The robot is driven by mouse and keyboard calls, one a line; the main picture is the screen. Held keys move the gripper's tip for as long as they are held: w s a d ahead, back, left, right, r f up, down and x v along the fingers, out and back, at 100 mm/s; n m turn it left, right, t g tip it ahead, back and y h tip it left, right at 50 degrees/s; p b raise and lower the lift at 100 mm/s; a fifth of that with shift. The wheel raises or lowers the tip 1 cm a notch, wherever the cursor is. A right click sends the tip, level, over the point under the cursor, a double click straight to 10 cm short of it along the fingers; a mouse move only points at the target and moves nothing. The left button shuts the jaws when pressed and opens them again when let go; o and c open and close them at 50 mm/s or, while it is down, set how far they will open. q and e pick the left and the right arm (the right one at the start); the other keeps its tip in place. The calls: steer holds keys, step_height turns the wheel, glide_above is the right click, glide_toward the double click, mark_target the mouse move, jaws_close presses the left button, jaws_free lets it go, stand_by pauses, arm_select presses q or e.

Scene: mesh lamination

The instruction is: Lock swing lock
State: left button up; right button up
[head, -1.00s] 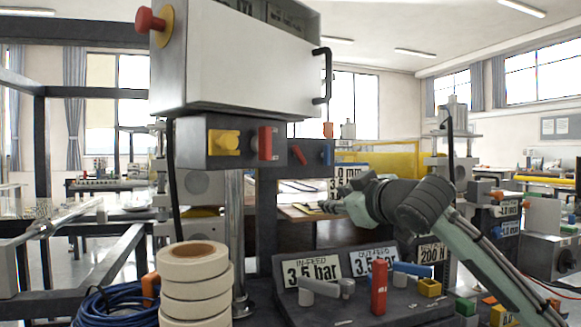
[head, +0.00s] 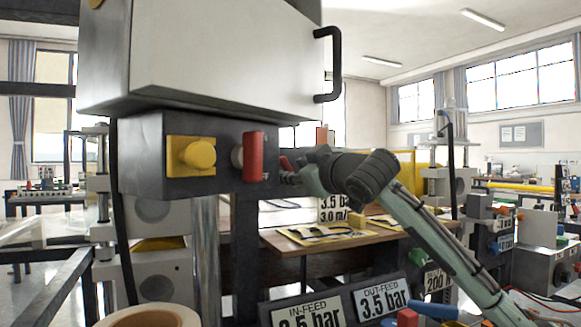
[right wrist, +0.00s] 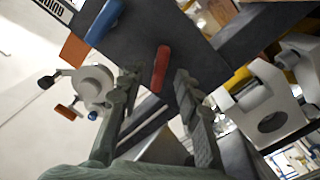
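A dark control box (head: 150,130) under the white cabinet carries a yellow knob (head: 190,155), a large red handle (head: 253,156) and a small red lever (head: 286,163). I cannot tell for certain which is the swing lock. My right gripper (head: 292,175) is at the box's right end, beside the small red lever and hiding what lies behind it. In the right wrist view, my right gripper (right wrist: 158,78) is open and empty. A red lever (right wrist: 160,68) shows beyond and between its fingertips, nearly upright. A blue lever (right wrist: 104,22) is at upper left. My left gripper is not in view.
The white cabinet (head: 220,60) with a black handle (head: 328,65) overhangs the box. Below stand the pressure signs (head: 383,299) and a blue lever (head: 432,309). A wooden board (head: 330,238) lies behind. A tape roll (head: 150,317) is at bottom left.

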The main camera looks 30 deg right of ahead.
mark_target(288, 169)
steer(key=shift+w+d, duration=0.1)
steer(key=shift+w, duration=1)
steer(key=shift+c, duration=0.3)
jaws_close()
steer(key=m, duration=0.2)
steer(key=shift+m, duration=2)
